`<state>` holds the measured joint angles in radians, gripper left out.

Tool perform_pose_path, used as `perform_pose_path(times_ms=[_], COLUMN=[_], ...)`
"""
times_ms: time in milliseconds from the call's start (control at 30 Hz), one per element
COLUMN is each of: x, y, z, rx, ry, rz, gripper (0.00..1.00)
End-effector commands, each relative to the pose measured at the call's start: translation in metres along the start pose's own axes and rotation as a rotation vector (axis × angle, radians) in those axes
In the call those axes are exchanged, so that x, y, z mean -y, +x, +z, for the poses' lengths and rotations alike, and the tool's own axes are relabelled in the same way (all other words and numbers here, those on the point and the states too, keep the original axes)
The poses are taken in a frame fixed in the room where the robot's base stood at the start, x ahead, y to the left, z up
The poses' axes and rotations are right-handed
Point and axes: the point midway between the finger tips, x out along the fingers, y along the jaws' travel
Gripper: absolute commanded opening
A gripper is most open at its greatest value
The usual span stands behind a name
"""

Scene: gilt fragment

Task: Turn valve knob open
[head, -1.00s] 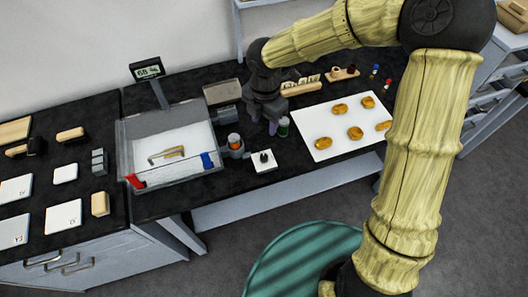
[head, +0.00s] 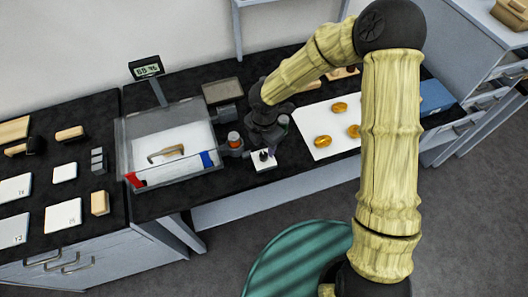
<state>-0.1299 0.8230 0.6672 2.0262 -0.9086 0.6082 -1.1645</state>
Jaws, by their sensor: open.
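A small dark knob-like piece (head: 263,156) stands on a white square plate (head: 266,164) near the front edge of the black worktop; I take it for the valve knob, but its setting is too small to read. My gripper (head: 262,148) points down just above and behind this plate, with its fingers close to the dark piece. Whether they touch it cannot be made out. The gripper is open and partly blends with the dark worktop. A grey fitting with an orange top (head: 234,139) stands just left of the gripper.
A clear-walled box (head: 133,135) with a brass-coloured hook, red and blue end pieces and a display on a post stands to the left. A white board (head: 312,115) with golden lumps lies to the right, partly behind my arm. A teal round surface (head: 300,258) is below.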

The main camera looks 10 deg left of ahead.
Motion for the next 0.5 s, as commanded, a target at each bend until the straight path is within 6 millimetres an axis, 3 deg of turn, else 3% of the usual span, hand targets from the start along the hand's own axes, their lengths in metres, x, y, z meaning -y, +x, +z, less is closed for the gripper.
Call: perform_pose_path(times_ms=[200,500], x=[0.0,0.0], y=[0.037,0.054], z=[-0.001,0.0], rx=[-0.001,0.001], ry=[0.0,0.0], rz=[-0.002,0.001], gripper=[0.47,0.47])
